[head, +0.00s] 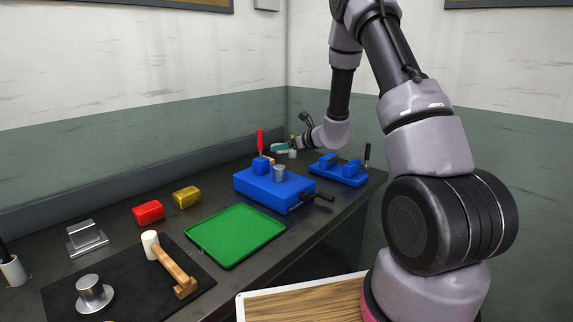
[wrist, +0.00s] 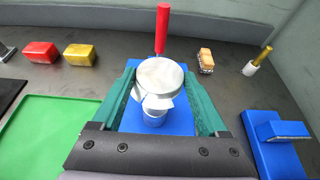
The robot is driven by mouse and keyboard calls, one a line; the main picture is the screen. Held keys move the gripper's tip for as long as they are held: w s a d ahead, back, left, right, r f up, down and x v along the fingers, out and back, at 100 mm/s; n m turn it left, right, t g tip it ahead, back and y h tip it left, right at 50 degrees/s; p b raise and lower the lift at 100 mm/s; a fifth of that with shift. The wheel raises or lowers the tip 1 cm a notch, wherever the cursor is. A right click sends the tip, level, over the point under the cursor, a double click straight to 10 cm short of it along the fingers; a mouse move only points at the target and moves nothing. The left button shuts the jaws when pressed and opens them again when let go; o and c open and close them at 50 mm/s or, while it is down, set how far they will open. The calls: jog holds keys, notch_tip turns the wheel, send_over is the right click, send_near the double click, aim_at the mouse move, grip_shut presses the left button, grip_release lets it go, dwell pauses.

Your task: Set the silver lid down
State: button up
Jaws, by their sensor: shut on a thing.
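The round silver lid (wrist: 160,73) is between the two green fingers of my gripper (wrist: 158,84) in the wrist view. The gripper is shut on it, and the lid is held above the table. Below it in that view is a blue block (wrist: 131,117) with a silver cylinder (wrist: 155,119) on it, partly covered by the lid. I cannot make out the lid there.
A red-handled tool (head: 260,141) stands upright at the block's back. A blue fixture (head: 340,171) is to the right. A green tray (head: 236,236), red box (head: 148,212), yellow box (head: 187,197) and mallet (head: 173,266) lie left. Bare table separates tray and block.

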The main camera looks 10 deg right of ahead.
aim_at(284, 168)
jog(key=shift+f, duration=3.15)
jog(key=shift+f, duration=0.55)
jog(key=o, duration=1.2)
